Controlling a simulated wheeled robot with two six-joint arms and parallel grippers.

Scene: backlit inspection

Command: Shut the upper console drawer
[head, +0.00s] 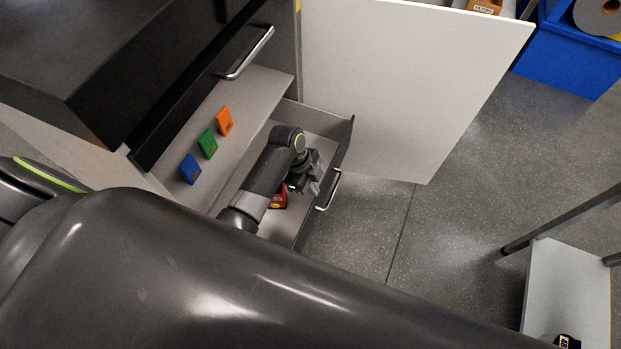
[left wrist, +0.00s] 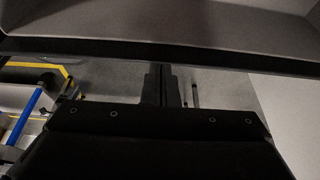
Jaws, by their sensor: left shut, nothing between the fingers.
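A console drawer stands open; its handle (head: 328,190) is in the head view. I cannot tell for sure that it is the upper one. Another silver handle (head: 250,53) sits on a black front higher on the console. My left gripper (head: 312,184) is at the open drawer's front wall, near the handle, partly hidden by its own wrist. In the left wrist view my fingers (left wrist: 161,84) are shut and empty, with their tips by a dark edge (left wrist: 150,52). Whether they touch it is unclear. My right gripper is not in view.
A red item (head: 279,197) lies in the open drawer. Blue (head: 190,169), green (head: 208,144) and orange (head: 224,121) blocks sit on a grey surface beside it. A pale panel (head: 410,80) stands behind. A blue bin (head: 560,62) is far right.

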